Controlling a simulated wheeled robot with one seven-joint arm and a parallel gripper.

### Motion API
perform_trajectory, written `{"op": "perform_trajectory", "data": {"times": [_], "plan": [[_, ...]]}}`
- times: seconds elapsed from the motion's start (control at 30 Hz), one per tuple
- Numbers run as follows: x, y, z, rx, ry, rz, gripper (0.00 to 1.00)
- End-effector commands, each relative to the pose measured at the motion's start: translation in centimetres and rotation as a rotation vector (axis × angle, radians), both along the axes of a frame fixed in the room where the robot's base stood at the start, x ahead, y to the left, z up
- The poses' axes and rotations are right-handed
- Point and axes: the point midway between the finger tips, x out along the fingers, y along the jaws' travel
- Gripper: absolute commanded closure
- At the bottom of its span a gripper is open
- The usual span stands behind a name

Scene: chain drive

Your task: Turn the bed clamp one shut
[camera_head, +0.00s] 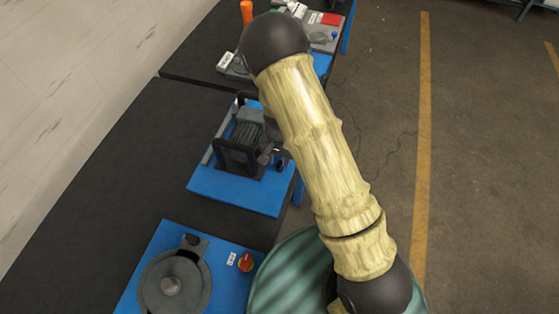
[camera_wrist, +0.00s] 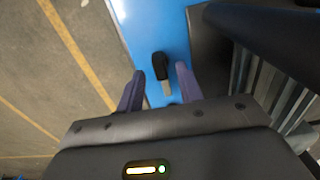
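In the wrist view a small black lever (camera_wrist: 161,64) with a pale metal shank stands out against a blue plate (camera_wrist: 135,20); it looks like the bed clamp. My gripper (camera_wrist: 160,72) is open, its two fingers apart on either side of the lever. I cannot tell whether either finger touches it. In the head view a dark motor unit (camera_head: 240,146) sits on a blue bed (camera_head: 235,192), with a small black knob (camera_head: 281,165) at its right side. My arm crosses this view, and I cannot make out my gripper there.
An orange cylinder (camera_head: 246,12) and other items stand on the far bench. A dark body (camera_wrist: 250,25) stands close right of my fingers. Open floor (camera_head: 480,170) lies to the right.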

Motion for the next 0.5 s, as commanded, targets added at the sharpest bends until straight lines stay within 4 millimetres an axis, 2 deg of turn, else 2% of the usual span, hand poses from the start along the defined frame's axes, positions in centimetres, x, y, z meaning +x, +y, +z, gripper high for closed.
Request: {"op": "perform_trajectory", "data": {"times": [0.2, 0.47, 0.5], "plan": [[0.0, 0.1, -1.8, 0.0, 0.0, 0.001, 0.64], [0.1, -0.1, -1.9, 0.001, -0.001, -0.004, 0.64], [0.1, -0.2, -1.9, 0.001, -0.001, -0.004, 0.68]]}}
